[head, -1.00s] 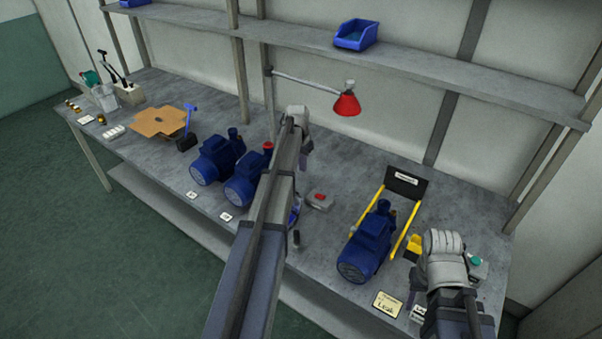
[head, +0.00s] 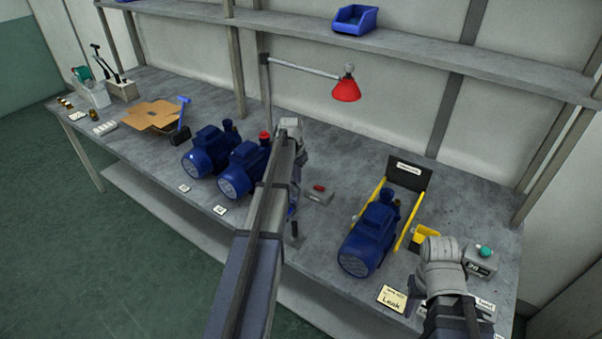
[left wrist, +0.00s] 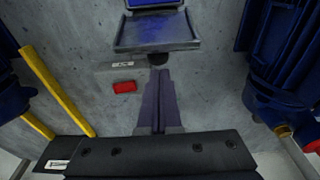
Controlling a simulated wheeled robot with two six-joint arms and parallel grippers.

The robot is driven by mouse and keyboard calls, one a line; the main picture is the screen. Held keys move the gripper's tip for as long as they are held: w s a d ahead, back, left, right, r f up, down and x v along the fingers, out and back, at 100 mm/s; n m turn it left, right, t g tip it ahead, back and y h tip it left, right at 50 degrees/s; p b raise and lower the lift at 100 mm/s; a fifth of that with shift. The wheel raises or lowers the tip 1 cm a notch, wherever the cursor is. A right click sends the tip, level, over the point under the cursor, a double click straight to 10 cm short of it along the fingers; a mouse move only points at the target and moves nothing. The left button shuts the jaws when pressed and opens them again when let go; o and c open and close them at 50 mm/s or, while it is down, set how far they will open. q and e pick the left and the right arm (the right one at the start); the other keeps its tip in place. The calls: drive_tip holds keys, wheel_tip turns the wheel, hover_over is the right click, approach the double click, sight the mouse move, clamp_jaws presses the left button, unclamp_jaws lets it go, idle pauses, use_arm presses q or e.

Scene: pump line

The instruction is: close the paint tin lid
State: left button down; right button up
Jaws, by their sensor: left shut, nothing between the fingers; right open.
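In the left wrist view, a shallow grey square piece with blue on its inner face (left wrist: 157,32) lies at the top centre; it looks like part of the open paint tin. A dark round knob-like part (left wrist: 159,59) sits at its near edge. My left gripper (left wrist: 160,73) is shut and empty, its fingertips close below that part; I cannot tell if they touch. In the head view my left arm covers most of the tin, and only a bit of blue and a dark upright grip (head: 295,229) show beside it. My right gripper (head: 416,287) is open at the lower right, its fingers mostly hidden.
A red lamp (head: 346,90) hangs behind.

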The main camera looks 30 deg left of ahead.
use_arm(q)
drive_tip(key=shift+s, duration=0.1)
drive_tip(key=shift+s, duration=0.15)
drive_tip(key=shift+s+r+t, duration=0.15)
drive_tip(key=shift+s+t, duration=0.05)
drive_tip(key=shift+t, duration=0.2)
